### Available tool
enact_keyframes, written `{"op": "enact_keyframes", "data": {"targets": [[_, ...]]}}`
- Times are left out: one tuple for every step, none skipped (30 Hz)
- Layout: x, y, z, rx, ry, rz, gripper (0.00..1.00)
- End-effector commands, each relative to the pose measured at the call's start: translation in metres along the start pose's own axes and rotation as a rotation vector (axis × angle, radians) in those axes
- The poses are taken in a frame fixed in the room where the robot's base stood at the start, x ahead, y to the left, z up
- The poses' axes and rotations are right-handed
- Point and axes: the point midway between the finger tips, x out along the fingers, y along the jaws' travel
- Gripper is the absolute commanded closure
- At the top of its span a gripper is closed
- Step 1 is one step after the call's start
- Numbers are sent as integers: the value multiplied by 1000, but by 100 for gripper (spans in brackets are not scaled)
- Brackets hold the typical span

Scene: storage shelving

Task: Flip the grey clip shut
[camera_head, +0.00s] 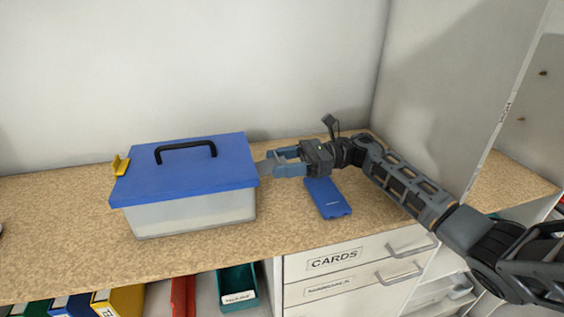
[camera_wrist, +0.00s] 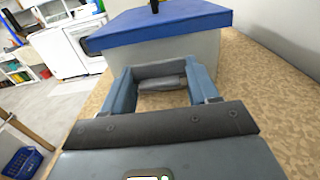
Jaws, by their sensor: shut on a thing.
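The box has a clear body (camera_head: 190,214) and a closed blue lid (camera_head: 185,176) with a black handle (camera_head: 186,148). The grey clip (camera_head: 265,168) sticks outward from the box's right side below the lid edge; in the wrist view the clip (camera_wrist: 160,71) lies between my two fingers. My gripper (camera_head: 276,162) comes in from the right and is shut on the clip, beside the box. My fingers hide part of the clip in the head view. A yellow clip (camera_head: 120,165) stands up at the lid's left end.
A blue phone-like slab (camera_head: 328,197) lies on the worktop (camera_head: 60,210) near my gripper. A wall rises behind and a tall panel stands at right. Drawers (camera_head: 335,259) and colored binders (camera_head: 118,300) are below.

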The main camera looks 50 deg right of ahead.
Motion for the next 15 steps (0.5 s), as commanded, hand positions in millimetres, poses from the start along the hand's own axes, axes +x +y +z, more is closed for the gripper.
{"op": "enact_keyframes", "data": {"targets": [[0, 0, 0, 0, 0, 1, 82], [0, 0, 0, 0, 0, 1, 85], [0, 0, 0, 0, 0, 1, 88], [0, 0, 0, 0, 0, 1, 91], [0, 0, 0, 0, 0, 1, 94], [0, 0, 0, 0, 0, 1, 96], [0, 0, 0, 0, 0, 1, 96], [0, 0, 0, 0, 1, 1, 96], [0, 0, 1, 0, 3, 1, 96], [0, 0, 1, -1, 6, 1, 96], [0, 0, 1, -1, 10, 1, 96], [0, 0, 2, -1, 18, 1, 96], [0, 0, 3, -1, 25, 2, 96], [0, 0, 3, -1, 35, 1, 96], [0, 0, 4, -3, 50, 2, 96]]}}
